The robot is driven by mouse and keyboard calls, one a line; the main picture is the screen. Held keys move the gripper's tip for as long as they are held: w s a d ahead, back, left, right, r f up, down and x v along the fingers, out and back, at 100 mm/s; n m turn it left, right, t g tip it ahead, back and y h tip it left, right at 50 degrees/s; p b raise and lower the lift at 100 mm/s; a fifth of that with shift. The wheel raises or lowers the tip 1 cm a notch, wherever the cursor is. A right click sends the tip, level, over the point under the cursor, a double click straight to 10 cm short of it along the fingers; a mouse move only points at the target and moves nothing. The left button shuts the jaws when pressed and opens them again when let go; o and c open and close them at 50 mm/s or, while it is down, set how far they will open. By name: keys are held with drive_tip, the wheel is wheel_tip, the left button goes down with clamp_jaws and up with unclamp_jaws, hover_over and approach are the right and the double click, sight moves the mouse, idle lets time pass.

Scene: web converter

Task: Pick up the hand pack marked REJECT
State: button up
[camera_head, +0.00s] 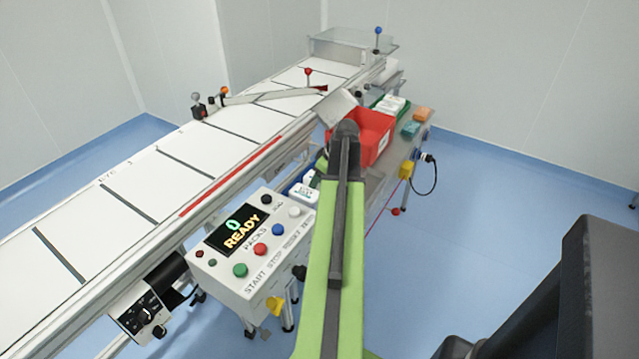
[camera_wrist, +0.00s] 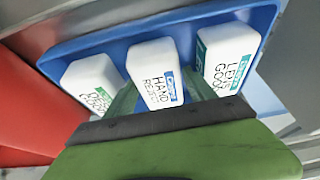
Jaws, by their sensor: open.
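The hand pack marked REJECT (camera_wrist: 152,68) is the middle one of three white packs in a blue tray (camera_wrist: 88,42) in the wrist view. It has a blue label patch and black lettering. My gripper (camera_wrist: 159,85) is open, with one green finger on either side of this pack's lower part. I cannot tell whether the fingers touch it. A pack with a green patch (camera_wrist: 92,76) is on the left, and another marked GOOD (camera_wrist: 224,50) is on the right.
A red bin (camera_head: 373,137) stands on the side table beyond my arm; its red wall (camera_wrist: 35,105) is left of the tray in the wrist view. A control box (camera_head: 255,245) and a conveyor (camera_head: 120,210) are to the left. The blue floor (camera_head: 480,210) at right is clear.

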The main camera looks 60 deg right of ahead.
drive_tip(key=shift+c, duration=0.3)
drive_tip(key=c, duration=1.2)
drive_tip(key=shift+r, duration=0.1)
wheel_tip(320, 180, up, 6)
drive_tip(key=p, duration=0.6)
drive_tip(key=s+d+r+p, duration=0.3)
drive_tip(key=d+r+p, duration=0.2)
drive_tip(key=d, duration=0.6)
drive_tip(key=shift+s+d+r, duration=0.15)
